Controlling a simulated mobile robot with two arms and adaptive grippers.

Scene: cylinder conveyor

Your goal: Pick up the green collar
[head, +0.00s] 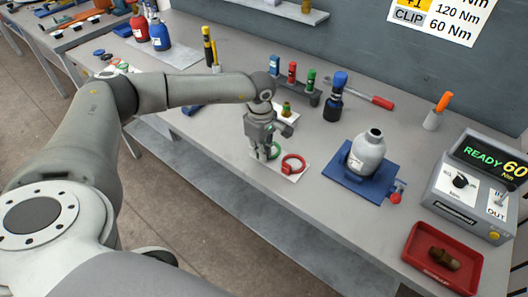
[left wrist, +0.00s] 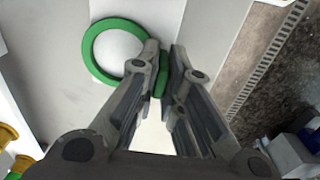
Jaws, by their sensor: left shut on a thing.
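The green collar (head: 276,150) is a ring with a small tab, seen over a white sheet on the bench. In the left wrist view, the ring (left wrist: 88,56) lies to the left of my fingers. My left gripper (head: 263,154) points down at the collar. In the left wrist view its fingers (left wrist: 164,55) are shut on the collar's green tab, and the ring's hole stays clear of them. I cannot tell whether the collar touches the sheet. My right gripper is not in view.
A red collar (head: 293,164) lies on the white sheet (head: 290,176) right beside the green one. A grey bottle (head: 367,152) stands on a blue base (head: 345,178) to the right. A rack (head: 305,94) with several coloured pieces stands behind. A red tray (head: 416,244) sits at front right.

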